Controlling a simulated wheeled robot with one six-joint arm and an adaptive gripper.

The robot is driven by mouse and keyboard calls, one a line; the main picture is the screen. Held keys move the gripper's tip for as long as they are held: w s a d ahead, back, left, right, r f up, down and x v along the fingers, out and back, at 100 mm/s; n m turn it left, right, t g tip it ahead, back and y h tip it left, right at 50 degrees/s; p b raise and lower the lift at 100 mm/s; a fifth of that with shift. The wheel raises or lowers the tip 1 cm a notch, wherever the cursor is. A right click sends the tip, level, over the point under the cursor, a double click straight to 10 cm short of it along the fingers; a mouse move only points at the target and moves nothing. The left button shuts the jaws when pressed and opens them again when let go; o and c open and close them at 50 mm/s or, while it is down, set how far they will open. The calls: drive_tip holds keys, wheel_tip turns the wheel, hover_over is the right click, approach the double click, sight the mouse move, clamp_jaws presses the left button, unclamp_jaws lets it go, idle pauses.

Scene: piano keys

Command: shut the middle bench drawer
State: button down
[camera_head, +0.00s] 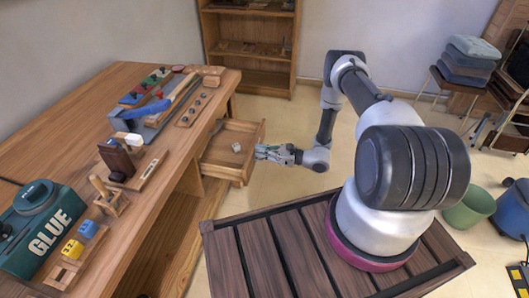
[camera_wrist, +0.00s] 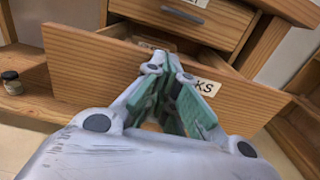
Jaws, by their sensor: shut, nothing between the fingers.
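The bench drawer (camera_head: 218,170) stands pulled out from the wooden workbench, with a small white item inside it. In the wrist view its wooden front (camera_wrist: 85,70) crosses the picture, with a label ending in "KS" partly hidden by a finger. My gripper (camera_head: 260,152) is shut and empty at the outer side of the drawer front. In the wrist view the fingertips (camera_wrist: 166,66) overlap the front near its top edge; I cannot tell if they touch it. Another drawer (camera_wrist: 205,22) with a label sits above, flush with the bench.
The bench top (camera_head: 75,140) holds a green glue box (camera_head: 40,230), wooden blocks and tools. A small jar (camera_wrist: 12,83) stands on a lower shelf at left. A shelf unit (camera_head: 250,50) stands behind.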

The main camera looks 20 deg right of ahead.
hover_over(227, 156)
drive_tip(key=shift+w, duration=0.1)
idle(0.3)
drive_tip(key=shift+d, duration=0.1)
